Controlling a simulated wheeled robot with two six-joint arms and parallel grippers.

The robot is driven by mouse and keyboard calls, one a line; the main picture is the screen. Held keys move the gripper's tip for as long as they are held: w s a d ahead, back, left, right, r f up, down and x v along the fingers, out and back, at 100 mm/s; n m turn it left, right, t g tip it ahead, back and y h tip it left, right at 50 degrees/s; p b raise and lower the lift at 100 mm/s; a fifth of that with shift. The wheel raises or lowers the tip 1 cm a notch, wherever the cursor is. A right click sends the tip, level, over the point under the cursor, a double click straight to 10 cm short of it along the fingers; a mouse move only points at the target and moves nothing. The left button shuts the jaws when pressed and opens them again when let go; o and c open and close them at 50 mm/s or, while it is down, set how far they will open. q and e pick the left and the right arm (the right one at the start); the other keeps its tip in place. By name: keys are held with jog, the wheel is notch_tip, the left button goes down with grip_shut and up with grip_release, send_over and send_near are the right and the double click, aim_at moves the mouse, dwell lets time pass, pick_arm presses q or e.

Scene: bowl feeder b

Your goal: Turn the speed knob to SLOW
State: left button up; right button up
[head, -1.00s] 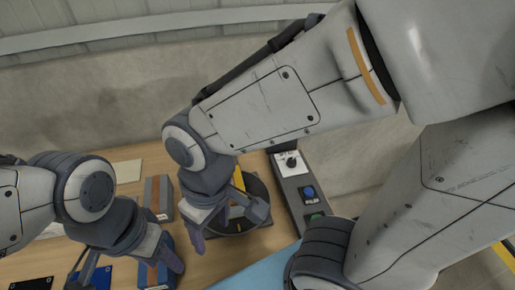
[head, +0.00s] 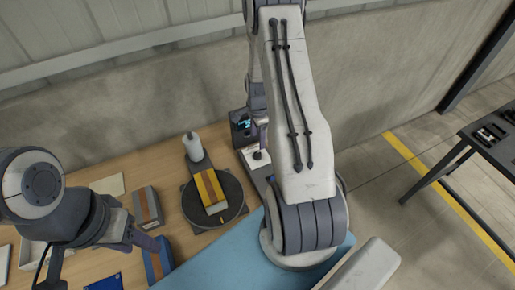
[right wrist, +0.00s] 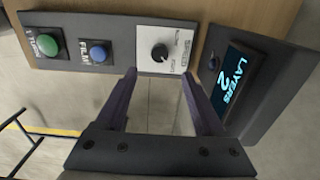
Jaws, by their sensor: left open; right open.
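The speed knob (right wrist: 160,52) is a round black knob on a white label plate (right wrist: 178,36) marked SPEED. Its small light mark is seen in the right wrist view, but I cannot tell surely which word it points to. In the head view the knob (head: 258,155) sits on the grey control panel beside my right arm. My right gripper (right wrist: 160,73) is open, its two purple fingers on either side below the knob, apparently apart from it. In the head view its fingers (head: 262,133) are partly hidden by the arm. My left gripper (head: 100,255) is open at lower left.
A dark turntable (head: 236,205) bears a yellow-striped box (head: 209,188). A white roll (head: 193,147) stands behind it.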

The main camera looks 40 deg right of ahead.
aim_at(257, 154)
notch_tip(257, 154, down, 9)
jog(key=p, duration=0.2)
jog(key=shift+p, duration=0.3)
grip_shut()
